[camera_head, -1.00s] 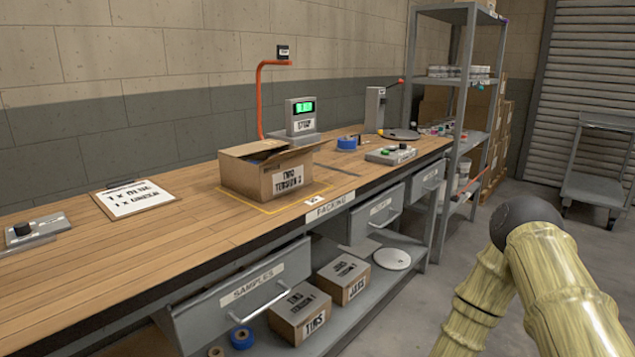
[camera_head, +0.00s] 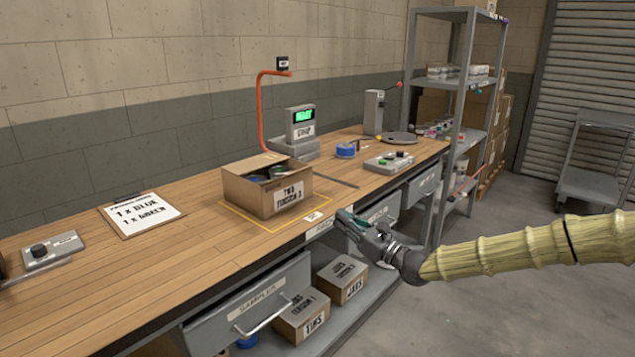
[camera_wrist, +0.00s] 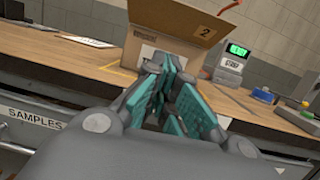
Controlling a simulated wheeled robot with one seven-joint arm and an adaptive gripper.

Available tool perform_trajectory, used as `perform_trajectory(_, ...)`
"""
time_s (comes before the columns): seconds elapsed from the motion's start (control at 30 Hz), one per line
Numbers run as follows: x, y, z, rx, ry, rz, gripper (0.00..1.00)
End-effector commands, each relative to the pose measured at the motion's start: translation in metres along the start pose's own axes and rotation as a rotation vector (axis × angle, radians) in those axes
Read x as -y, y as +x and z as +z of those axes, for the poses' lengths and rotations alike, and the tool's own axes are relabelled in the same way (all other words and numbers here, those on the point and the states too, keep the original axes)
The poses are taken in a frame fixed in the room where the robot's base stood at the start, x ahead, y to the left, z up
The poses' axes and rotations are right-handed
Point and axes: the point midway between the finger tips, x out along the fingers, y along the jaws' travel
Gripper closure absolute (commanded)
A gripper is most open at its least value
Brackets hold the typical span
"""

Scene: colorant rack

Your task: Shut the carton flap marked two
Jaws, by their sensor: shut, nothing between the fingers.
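The carton (camera_head: 250,193) sits open on the wooden bench, with a white label on its front and tins showing inside. In the wrist view the carton (camera_wrist: 143,50) is just beyond my fingers. The flap marked 2 (camera_wrist: 207,28) is at its upper right there, and its printed face is towards the camera. I cannot clearly make out this flap in the head view. My gripper (camera_head: 346,214) is shut and empty by the bench's front edge, to the right of the carton in the head view and apart from it. The fingers (camera_wrist: 172,72) hide part of the carton's front.
A scale with a green display (camera_head: 301,125) and an orange post (camera_head: 262,110) stand behind the carton. A button box (camera_head: 390,161) is to the right, a clipboard (camera_head: 140,214) to the left. An open drawer (camera_head: 250,300) juts out below.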

Motion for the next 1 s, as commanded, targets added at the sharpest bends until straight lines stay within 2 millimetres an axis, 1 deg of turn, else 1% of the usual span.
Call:
perform_trajectory(0.03, 0.010, 0.001, 0.012, 0.022, 0.005, -0.022, 1.00)
perform_trajectory(0.1, 0.017, 0.001, 0.019, 0.040, 0.009, -0.039, 1.00)
perform_trajectory(0.23, 0.020, 0.006, 0.023, 0.048, 0.011, -0.047, 1.00)
perform_trajectory(0.33, 0.020, 0.016, 0.023, 0.047, 0.010, -0.045, 1.00)
perform_trajectory(0.93, 0.023, 0.102, 0.026, 0.045, 0.009, -0.043, 1.00)
perform_trajectory(1.0, 0.023, 0.109, 0.035, 0.047, 0.008, -0.043, 1.00)
